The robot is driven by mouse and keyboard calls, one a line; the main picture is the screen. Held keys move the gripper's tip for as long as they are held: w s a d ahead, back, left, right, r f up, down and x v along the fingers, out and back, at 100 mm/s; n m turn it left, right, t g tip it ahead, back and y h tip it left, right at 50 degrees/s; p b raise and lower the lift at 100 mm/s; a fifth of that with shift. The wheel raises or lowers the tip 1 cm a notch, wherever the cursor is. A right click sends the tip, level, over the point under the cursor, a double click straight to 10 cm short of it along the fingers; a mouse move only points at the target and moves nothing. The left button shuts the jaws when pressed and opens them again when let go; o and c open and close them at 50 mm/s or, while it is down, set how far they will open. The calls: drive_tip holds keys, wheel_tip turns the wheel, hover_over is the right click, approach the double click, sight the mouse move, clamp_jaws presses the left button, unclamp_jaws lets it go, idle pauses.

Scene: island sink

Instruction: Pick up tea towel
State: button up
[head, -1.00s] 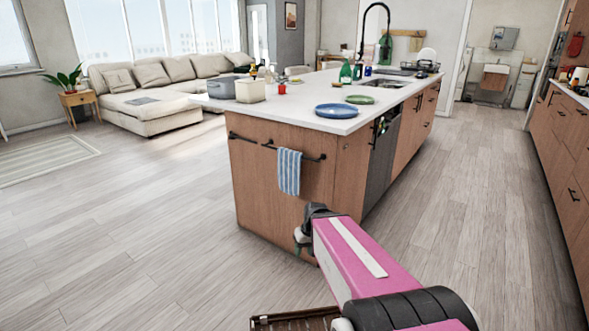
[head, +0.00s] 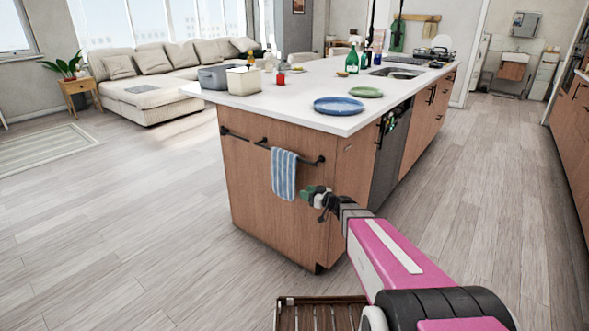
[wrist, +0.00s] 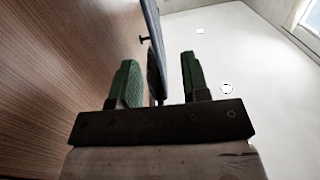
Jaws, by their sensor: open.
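The blue-and-white striped tea towel (head: 284,173) hangs over a dark rail (head: 314,160) on the end panel of the kitchen island. My gripper (head: 305,192), with green fingers, is at the towel's lower right side in the head view. In the wrist view my gripper (wrist: 158,65) is open, with a finger on each side of the towel (wrist: 154,40), which shows nearly edge-on. I cannot tell whether either finger touches the cloth.
The island's wooden end panel (head: 260,205) is close behind the towel. A blue plate (head: 339,105), a green plate (head: 366,92), a pot (head: 213,77) and bottles stand on the white worktop. The floor (head: 120,220) to the left is clear.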

sight(285, 176)
drive_tip(key=w+x, duration=0.1)
drive_tip(key=x, duration=1)
drive_tip(key=shift+d+r+t, duration=0.3)
drive_tip(key=shift+d, duration=0.15)
clamp_jaws()
